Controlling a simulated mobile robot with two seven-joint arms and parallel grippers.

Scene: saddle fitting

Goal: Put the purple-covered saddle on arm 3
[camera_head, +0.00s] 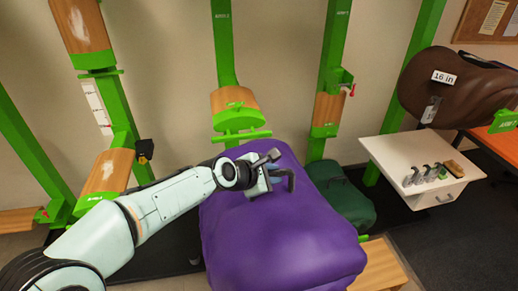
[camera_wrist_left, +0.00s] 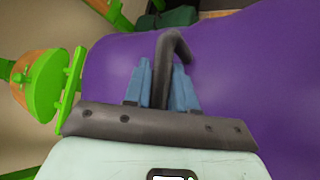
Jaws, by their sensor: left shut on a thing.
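The purple-covered saddle (camera_head: 285,240) fills the lower middle of the head view, and its purple surface (camera_wrist_left: 255,60) fills much of the left wrist view. My left gripper (camera_head: 272,178) is over its upper part. The gripper's blue fingers (camera_wrist_left: 162,88) are shut on a dark bent handle (camera_wrist_left: 174,48) at the purple cover. A green post with a wood-faced saddle arm (camera_head: 236,105) stands just behind the saddle; another wood-faced arm (camera_head: 326,112) is to its right. Their labels are too small to read surely, so I cannot tell which is arm 3. What is under the saddle is hidden.
A brown saddle (camera_head: 455,88) tagged "16 in" hangs at the right above a white cabinet (camera_head: 400,155) with small items on top. A dark green covered saddle (camera_head: 345,200) is behind the purple one. More wood-faced arms (camera_head: 108,172) stand at the left.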

